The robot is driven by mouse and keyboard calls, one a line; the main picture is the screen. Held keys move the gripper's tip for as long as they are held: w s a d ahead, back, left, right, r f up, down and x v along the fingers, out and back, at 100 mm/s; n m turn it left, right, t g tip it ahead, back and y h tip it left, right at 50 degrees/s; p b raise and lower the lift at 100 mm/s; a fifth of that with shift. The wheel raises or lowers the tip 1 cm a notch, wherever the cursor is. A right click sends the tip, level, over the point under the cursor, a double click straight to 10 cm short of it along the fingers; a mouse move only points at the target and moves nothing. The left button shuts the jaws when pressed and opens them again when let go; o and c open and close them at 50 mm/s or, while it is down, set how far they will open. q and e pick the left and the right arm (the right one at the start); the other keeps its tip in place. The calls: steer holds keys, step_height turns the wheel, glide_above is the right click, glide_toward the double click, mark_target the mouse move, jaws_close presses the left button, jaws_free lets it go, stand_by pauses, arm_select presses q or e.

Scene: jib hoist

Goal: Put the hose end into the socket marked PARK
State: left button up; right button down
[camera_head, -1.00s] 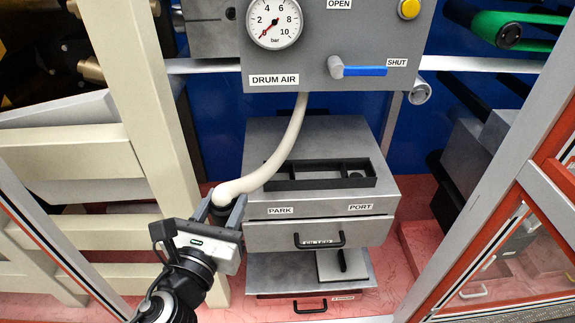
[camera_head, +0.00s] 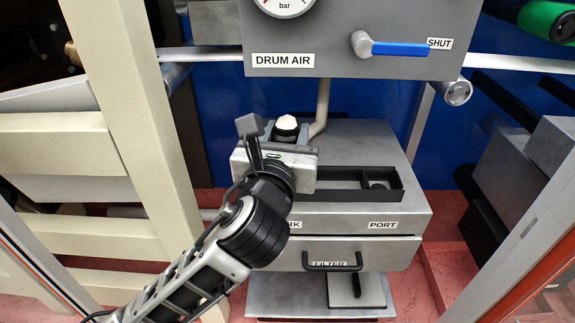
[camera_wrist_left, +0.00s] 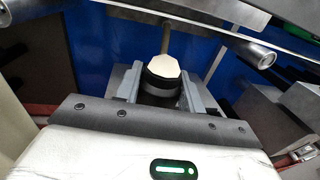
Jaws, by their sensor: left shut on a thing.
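My left gripper (camera_head: 287,131) is shut on the hose end, whose black collar and cream top (camera_head: 287,122) show between its fingers. In the left wrist view the collar (camera_wrist_left: 160,90) sits between both fingers. The hose (camera_head: 321,110) hangs from under the panel and runs behind the gripper. The gripper is over the left part of the black socket frame (camera_head: 398,186) on the grey cabinet. It hides the left socket and part of the PARK label (camera_head: 293,225); only "RK" shows. The socket above the PORT label (camera_head: 382,225) is visible and empty. Whether the hose end touches the frame cannot be told.
The DRUM AIR panel (camera_head: 340,62) with a blue-handled valve (camera_head: 400,48) hangs above the cabinet. A cream post (camera_head: 130,110) stands to the left. A drawer with a black handle (camera_head: 332,262) is below. Right of the PORT side the cabinet top is clear.

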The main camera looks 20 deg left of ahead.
arm_select(q)
steer(key=w+f+b, duration=0.1)
steer(key=w+f, duration=0.1)
steer(key=f, duration=0.1)
steer(key=w+a+f+b, duration=0.1)
steer(key=w+f, duration=0.1)
steer(key=f, duration=0.1)
steer(key=w+a+f+b, duration=0.1)
steer(key=w+f, duration=0.1)
steer(key=f, duration=0.2)
steer(key=shift+w, duration=0.4)
steer(key=shift+d+r, duration=0.1)
arm_select(e)
steer(key=shift+w+a+f+m+t, duration=0.2)
steer(key=shift+f+m+t, duration=0.1)
steer(key=shift+f, duration=0.1)
arm_select(q)
steer(key=o, duration=1.1)
steer(key=shift+f, duration=0.2)
steer(key=shift+c, duration=0.2)
